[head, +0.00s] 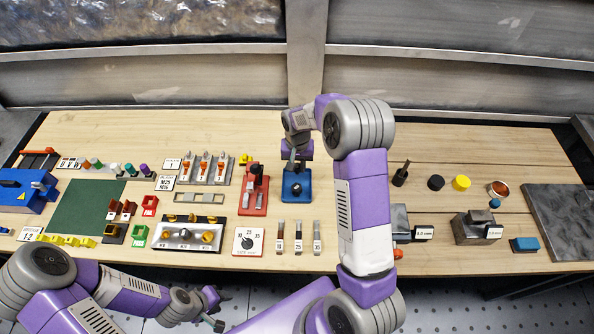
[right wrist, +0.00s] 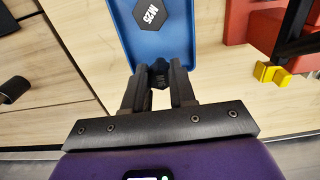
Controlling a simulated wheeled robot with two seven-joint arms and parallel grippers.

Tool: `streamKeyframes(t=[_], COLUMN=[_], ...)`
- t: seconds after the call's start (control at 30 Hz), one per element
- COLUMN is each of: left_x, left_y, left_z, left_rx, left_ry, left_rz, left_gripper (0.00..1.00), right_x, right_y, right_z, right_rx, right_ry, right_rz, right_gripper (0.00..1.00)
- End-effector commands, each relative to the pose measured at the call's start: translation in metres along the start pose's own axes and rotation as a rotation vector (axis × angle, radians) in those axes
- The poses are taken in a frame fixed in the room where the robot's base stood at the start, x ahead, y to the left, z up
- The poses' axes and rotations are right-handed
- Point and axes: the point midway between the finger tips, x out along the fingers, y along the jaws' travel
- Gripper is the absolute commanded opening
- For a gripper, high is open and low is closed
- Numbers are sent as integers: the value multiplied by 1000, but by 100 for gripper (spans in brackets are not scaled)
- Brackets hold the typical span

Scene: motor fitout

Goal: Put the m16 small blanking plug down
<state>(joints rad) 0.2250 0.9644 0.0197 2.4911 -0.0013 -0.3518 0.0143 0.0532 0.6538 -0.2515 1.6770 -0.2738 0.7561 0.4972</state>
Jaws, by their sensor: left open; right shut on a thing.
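My right gripper (right wrist: 158,82) is shut on the M16 small blanking plug (right wrist: 159,70), a dark piece with M16 marked on it. In the right wrist view the plug is at the near edge of a blue tray (right wrist: 178,44); I cannot tell whether it touches the tray. A black hexagonal plug marked M25 (right wrist: 152,13) lies in the tray. In the head view my right gripper (head: 293,166) is at the blue tray (head: 306,190), and the held plug is hidden there. My left gripper (head: 213,308) is open and empty near the table's front edge.
A red stand (head: 255,190) is just left of the blue tray. A dial card (head: 248,241) and several labelled strips (head: 298,237) lie in front. Grey blocks (head: 477,228) and a yellow cap (head: 461,183) are on the right. Bare wood lies behind the tray.

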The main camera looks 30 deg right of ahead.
Motion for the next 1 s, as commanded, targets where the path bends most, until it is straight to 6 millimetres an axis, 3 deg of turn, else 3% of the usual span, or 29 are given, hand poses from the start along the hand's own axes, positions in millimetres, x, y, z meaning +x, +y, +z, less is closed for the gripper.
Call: streamKeyframes(t=[0.2, 0.57, 0.6, 0.77, 1.0], left_x=[2, 5, 6, 4, 4], left_y=[-1, -2, -2, -2, -2], left_z=[0, 0, 0, 0, 0], left_rx=[0, 0, 0, 0, 0], left_ry=[1, 1, 1, 1, 1], left_rz=[0, 0, 0, 0, 0], left_gripper=[43, 43, 43, 43, 43], right_x=[30, 35, 35, 34, 34], right_y=[1, 0, 0, 0, 0], right_z=[1, 0, 0, 0, 0], right_rx=[0, 0, 0, 0, 0], right_ry=[-3, -1, -1, -1, -1], right_rz=[2, 0, 0, 0, 0], right_gripper=[0, 0, 27, 51, 51])
